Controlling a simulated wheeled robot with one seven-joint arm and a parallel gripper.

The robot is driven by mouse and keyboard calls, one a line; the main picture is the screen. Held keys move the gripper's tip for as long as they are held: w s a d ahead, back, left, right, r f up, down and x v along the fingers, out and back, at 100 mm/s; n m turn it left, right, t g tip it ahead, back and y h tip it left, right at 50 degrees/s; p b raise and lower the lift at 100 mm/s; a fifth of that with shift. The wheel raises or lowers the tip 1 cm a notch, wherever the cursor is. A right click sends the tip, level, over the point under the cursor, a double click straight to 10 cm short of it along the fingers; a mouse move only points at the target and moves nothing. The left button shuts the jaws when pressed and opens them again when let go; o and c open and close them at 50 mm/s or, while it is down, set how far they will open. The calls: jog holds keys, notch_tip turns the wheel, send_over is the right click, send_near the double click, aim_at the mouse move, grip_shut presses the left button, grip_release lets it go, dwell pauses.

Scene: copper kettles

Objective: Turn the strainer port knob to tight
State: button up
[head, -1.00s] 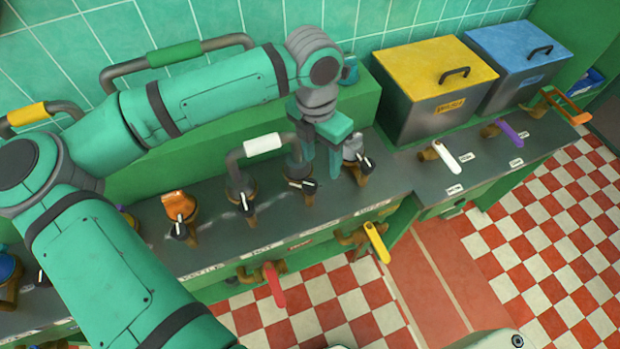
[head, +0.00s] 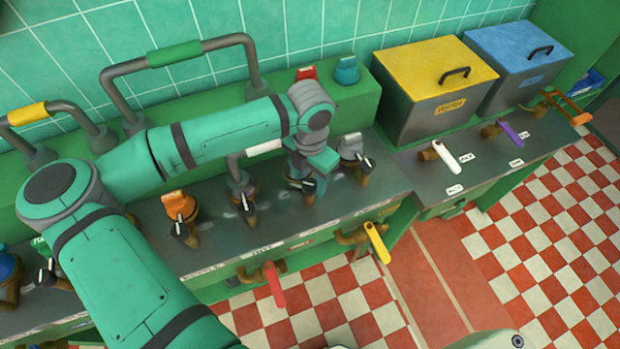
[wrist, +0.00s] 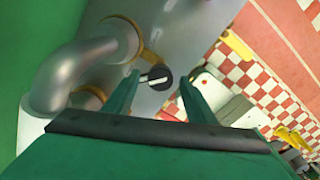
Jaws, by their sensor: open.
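A black knob with a white pointer bar (wrist: 158,77) sits between and slightly beyond my gripper's fingertips in the wrist view. It appears to be the knob (head: 308,186) just below my gripper in the head view. No label naming it the strainer port is readable. My gripper (wrist: 160,90) is open, with one green finger on each side of the knob; I cannot tell whether either touches it. In the head view my gripper (head: 311,174) is by the grey pipe with the white sleeve, and the fingertips are partly hidden.
Similar knobs stand along the grey counter, at left (head: 180,228), centre (head: 247,205) and right (head: 365,163). The pipe's white sleeve (head: 264,147) is close behind. A red lever (head: 274,286) and yellow lever (head: 377,243) stick out in front. A yellow-lidded bin (head: 437,75) stands right.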

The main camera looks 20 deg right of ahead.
jog(key=shift+f, duration=0.15)
jog(key=shift+c, duration=0.4)
jog(key=c, duration=1)
jog(key=shift+o, duration=0.2)
jog(key=shift+m, duration=0.4)
jog(key=m, duration=0.4)
jog(key=shift+m, duration=2.6)
